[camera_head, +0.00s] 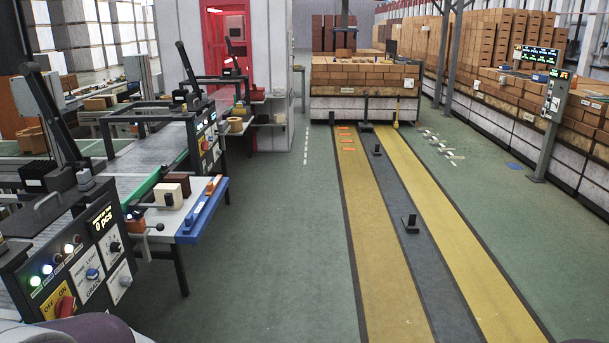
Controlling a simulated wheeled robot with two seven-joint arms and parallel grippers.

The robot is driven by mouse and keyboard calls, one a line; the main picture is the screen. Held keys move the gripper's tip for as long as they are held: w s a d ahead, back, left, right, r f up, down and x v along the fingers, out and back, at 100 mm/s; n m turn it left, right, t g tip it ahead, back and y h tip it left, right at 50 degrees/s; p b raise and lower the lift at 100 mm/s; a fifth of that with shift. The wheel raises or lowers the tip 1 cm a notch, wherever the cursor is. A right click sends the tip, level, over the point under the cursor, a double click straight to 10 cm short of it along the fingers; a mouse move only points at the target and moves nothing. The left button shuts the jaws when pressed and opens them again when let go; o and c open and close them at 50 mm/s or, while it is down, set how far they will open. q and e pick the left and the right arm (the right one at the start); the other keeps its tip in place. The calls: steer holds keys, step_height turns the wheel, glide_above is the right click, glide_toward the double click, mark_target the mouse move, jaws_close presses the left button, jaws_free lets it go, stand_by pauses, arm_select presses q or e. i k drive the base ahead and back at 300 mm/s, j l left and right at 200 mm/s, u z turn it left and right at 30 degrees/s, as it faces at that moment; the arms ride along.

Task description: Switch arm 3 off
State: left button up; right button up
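A control panel (75,265) with a lit "0 pcs" display stands at the near left. It has a row of lit buttons, and a red rotary switch (65,307) on a yellow plate marked OFF and ON. I cannot tell which way it is turned. A black machine arm (45,112) rises tilted behind this panel. A second black arm (187,68) stands above a farther panel (205,143), which also has a red switch (205,144). A third black arm (231,52) shows farther back. No arm number is readable. Neither gripper is in view.
A side table (178,228) with a blue front edge and small blocks juts out beyond the near panel. Green floor (275,240) lies open to its right. Yellow and grey lanes (385,230) carry small black posts. Brick stacks (360,75) stand at the back.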

mark_target(204, 143)
steer(key=i+j+u, duration=0.2)
steer(key=i+u, duration=0.2)
steer(key=i, duration=0.55)
steer(key=i+l+u, duration=0.15)
steer(key=i+u, duration=0.25)
steer(key=i, duration=0.55)
steer(key=i+j+z, duration=0.1)
steer(key=i, duration=0.3)
steer(key=i+j, duration=0.15)
steer(key=i, duration=0.25)
steer(key=i+j+z, duration=0.15)
steer(key=i, duration=0.25)
steer(key=i+l, duration=0.25)
steer(key=i, duration=0.2)
steer(key=i+l+z, duration=0.1)
steer(key=i+l, duration=0.15)
steer(key=i, duration=0.15)
steer(key=i+l, duration=0.2)
steer(key=i, duration=0.25)
steer(key=i+l+z, duration=0.1)
steer(key=i, duration=0.3)
steer(key=i+l, duration=0.25)
steer(key=i, duration=0.2)
steer(key=l+z, duration=0.05)
